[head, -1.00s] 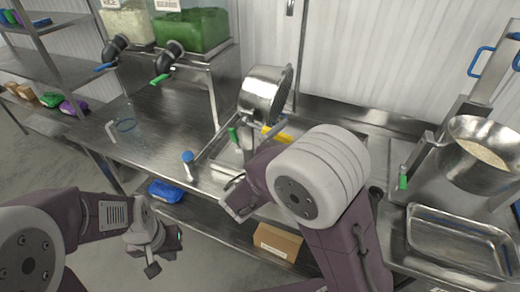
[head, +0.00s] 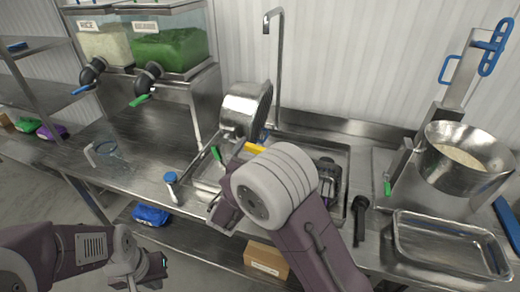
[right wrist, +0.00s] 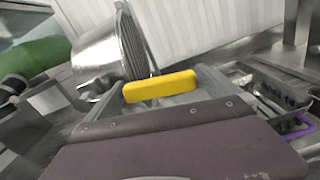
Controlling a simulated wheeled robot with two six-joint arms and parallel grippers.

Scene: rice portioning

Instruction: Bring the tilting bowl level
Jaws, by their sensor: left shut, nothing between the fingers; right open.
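A yellow bar (right wrist: 160,87) is close in front of my right gripper, beside the bowl. My right gripper (right wrist: 163,80) is open, its grey fingers on either side of the bar in that view; I cannot tell whether they touch it. My left gripper (head: 155,268) is shut and empty, low at the counter's front, away from the bowl.
A second metal bowl (head: 470,178) holding rice stands on the right, above an empty tray (head: 450,246). Two dispensers stand at the back left, one of rice (head: 105,45), one green (head: 170,48). A blue-topped item (head: 171,180) stands near the front edge. A tap (head: 278,60) rises behind.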

